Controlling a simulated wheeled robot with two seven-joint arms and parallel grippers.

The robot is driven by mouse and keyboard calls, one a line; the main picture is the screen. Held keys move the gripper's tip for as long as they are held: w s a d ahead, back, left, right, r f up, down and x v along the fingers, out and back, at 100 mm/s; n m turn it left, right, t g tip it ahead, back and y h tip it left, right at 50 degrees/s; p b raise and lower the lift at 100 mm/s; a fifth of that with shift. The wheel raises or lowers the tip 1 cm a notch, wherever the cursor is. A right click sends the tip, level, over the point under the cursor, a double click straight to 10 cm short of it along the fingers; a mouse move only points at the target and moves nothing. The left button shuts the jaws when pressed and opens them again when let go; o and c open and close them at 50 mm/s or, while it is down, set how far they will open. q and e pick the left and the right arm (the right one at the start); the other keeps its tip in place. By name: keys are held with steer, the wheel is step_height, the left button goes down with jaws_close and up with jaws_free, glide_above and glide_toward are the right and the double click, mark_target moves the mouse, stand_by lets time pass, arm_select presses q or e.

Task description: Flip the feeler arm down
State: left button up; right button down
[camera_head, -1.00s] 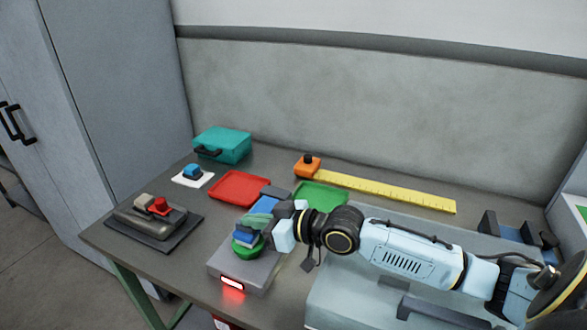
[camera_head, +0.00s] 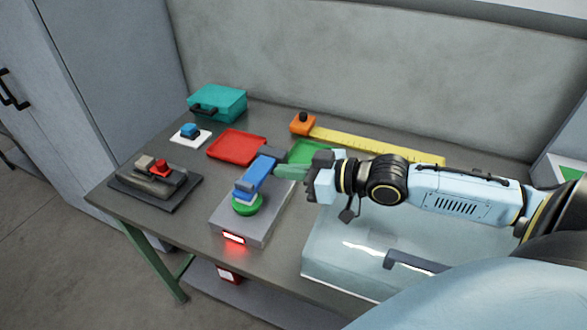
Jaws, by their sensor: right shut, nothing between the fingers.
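The labeller (camera_head: 262,224) is a grey box on the table with a red glowing light on its front. A green round reel (camera_head: 247,206) sits on it. The blue feeler arm (camera_head: 258,174) runs from a dark block at the back toward the front, with a grey-blue end above the reel. I cannot tell whether that end touches what is under it. My left gripper is out of view.
A red tray (camera_head: 237,146) and a green tray (camera_head: 306,151) lie behind the labeller. A yellow ruler (camera_head: 380,146) with an orange block is further back. A teal case (camera_head: 218,101), a blue-topped item on white (camera_head: 190,132) and a dark device (camera_head: 154,182) stand left.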

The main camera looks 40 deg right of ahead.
steer(key=shift+s+d+r, duration=0.15)
steer(key=shift+s+d, duration=0.05)
steer(key=shift+s, duration=0.25)
stand_by(0.4)
